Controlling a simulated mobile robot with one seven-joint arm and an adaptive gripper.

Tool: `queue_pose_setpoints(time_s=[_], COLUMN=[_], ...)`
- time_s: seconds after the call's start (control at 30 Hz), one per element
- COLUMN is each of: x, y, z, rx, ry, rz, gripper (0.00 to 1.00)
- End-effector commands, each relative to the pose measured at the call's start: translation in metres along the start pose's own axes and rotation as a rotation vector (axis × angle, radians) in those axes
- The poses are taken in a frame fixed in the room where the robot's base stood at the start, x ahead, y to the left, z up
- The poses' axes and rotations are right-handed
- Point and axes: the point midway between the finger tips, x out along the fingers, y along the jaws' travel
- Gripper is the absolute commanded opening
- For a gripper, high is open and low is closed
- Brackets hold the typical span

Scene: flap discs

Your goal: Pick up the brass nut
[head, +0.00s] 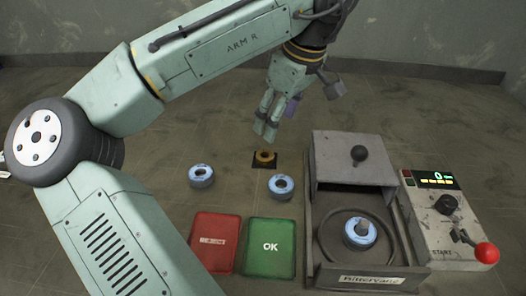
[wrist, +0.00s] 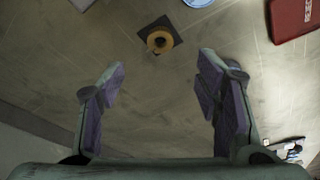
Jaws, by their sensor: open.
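The brass nut (head: 264,156) is a golden ring lying on a small dark square mat (head: 258,165) in the middle of the work area. In the wrist view the nut (wrist: 160,40) sits on the dark square, ahead of and between the fingers. My gripper (head: 265,132) is above and just behind the nut in the head view. In the wrist view my gripper (wrist: 158,75) has its two purple-padded fingers wide apart with nothing between them. The nut is apart from both fingers.
Two blue-white discs (head: 201,176) (head: 281,187) lie near the nut. A red tray (head: 213,243) and a green OK tray (head: 269,247) are in front. A grey machine (head: 318,250) holding another disc (head: 359,233) and a control box with a red-knobbed lever (head: 487,253) stand right.

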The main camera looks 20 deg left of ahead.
Motion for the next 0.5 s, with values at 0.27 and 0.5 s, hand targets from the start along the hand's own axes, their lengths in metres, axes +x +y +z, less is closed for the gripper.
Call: queue_pose_setpoints(time_s=[0.27,0.5], x=[0.039,0.058], y=[-0.006,-0.004], z=[0.0,0.0], rx=[-0.004,-0.003], ry=[-0.006,-0.004], rz=[-0.022,-0.02], gripper=[0.58,0.58])
